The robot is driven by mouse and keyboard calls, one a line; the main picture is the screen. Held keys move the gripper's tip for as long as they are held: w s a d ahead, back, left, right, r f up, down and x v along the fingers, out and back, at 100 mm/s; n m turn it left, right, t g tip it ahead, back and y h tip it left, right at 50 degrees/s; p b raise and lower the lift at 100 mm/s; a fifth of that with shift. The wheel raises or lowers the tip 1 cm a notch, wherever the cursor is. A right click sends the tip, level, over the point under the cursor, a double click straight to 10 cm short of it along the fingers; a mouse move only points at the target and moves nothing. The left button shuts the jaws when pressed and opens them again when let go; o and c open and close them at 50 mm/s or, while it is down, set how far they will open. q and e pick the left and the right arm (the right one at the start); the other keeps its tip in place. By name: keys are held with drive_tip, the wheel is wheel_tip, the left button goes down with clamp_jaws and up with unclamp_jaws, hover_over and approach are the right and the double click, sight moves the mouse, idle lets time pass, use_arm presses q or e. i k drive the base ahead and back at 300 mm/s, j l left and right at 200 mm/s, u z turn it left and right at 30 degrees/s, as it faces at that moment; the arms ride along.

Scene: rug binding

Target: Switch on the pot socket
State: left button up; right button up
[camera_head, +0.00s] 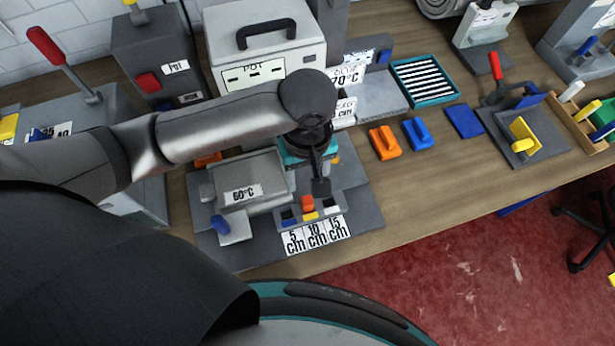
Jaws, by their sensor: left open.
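A dark grey box (124,50) labelled "Pot" stands at the back left, with a red switch (147,82) on its front. I cannot tell whether the switch is on or off. A lighter box (267,45) marked "POT", with a dark handle on top, stands to its right. My left arm reaches in from the left, passing in front of both boxes. My left gripper (319,182) points down over the grey station marked "60°C", right of and nearer than the red switch, and apart from it. It is open, with nothing visible in it. My right gripper is out of view.
The station (355,208) has small coloured keys and labels "5 cm", "10 cm", "15 cm". A red-handled lever (46,46) rises at the left. Orange (384,142) and blue (417,133) blocks lie right of my gripper. The wooden table's (425,190) front right is clear.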

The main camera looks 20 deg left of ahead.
sight(149, 83)
drive_tip(key=k, duration=1)
